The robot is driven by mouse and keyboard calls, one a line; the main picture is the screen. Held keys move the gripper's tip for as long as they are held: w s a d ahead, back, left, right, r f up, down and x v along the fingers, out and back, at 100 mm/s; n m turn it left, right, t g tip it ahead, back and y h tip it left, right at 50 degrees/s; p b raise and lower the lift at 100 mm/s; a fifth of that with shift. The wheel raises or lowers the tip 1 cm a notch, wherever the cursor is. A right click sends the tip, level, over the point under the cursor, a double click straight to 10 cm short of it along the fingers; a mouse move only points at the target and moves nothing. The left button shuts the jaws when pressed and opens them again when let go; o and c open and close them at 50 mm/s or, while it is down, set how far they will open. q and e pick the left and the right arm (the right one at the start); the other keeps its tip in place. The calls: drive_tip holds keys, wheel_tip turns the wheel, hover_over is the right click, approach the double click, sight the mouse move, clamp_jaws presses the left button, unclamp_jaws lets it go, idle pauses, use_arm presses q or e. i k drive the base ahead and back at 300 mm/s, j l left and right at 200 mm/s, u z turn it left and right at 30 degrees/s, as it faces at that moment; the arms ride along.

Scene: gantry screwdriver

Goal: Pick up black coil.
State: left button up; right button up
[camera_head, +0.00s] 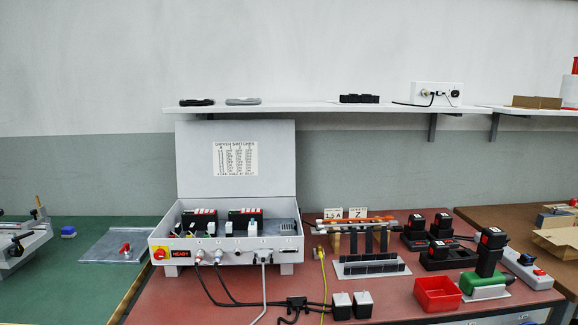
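A black coil (197,102) lies flat near the left end of the wall shelf (300,108). A grey coil (243,101) lies just to its right, a small gap apart. Neither of my grippers shows in the head view, so I cannot see how they stand.
Below the shelf, an open control box (160,242) with a raised lid (190,160) stands on the red bench (390,308). A black block (359,98) and a white socket box (436,94) sit further right on the shelf. The shelf between grey coil and block is clear.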

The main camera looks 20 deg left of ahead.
sight(197, 102)
drive_tip(key=u, duration=1.25)
drive_tip(key=i+j, duration=0.6)
drive_tip(key=j, duration=0.2)
drive_tip(key=i+j, duration=0.3)
drive_tip(key=j, duration=0.15)
drive_tip(key=l+z, duration=0.05)
